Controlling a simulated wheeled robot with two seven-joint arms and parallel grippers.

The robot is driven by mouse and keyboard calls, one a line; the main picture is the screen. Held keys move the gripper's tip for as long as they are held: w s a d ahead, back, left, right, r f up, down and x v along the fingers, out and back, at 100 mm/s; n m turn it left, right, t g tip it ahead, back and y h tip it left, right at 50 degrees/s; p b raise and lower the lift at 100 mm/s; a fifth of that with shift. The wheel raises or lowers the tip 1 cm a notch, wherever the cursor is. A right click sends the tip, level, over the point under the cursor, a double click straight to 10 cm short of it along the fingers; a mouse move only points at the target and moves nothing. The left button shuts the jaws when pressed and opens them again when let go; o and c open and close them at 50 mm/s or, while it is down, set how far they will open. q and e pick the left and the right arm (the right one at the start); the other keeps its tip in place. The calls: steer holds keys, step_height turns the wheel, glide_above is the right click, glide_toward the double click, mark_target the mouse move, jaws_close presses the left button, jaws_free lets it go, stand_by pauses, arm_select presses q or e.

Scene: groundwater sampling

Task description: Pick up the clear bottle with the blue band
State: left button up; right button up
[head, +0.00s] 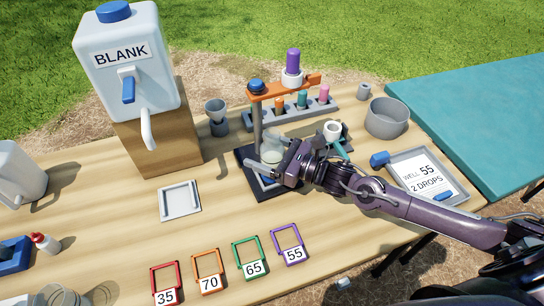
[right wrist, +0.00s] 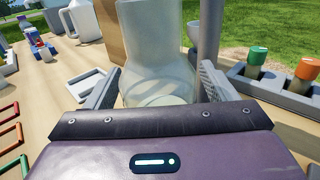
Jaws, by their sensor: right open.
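A clear bottle (head: 271,148) stands on the dark base of the stand, under its orange arm. In the right wrist view the clear bottle (right wrist: 158,60) fills the space between my fingers, with its lower part nearest me. I cannot make out a blue band on it there; a patch of blue shows low beside it in the head view, partly behind my gripper. My right gripper (head: 280,168) is open, with one finger on each side of the bottle; I cannot tell whether they touch it. My left gripper is not in view.
The stand's orange arm (head: 285,87) overhangs the bottle, and its post (head: 257,128) is close by. A rack of colored vials (head: 290,112) is behind. The BLANK tank (head: 130,70), a grey cup (head: 216,118) and a square tray (head: 180,201) are left. Colored frames lie in front.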

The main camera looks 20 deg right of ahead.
steer(key=c, duration=1.2)
steer(key=shift+o, duration=0.2)
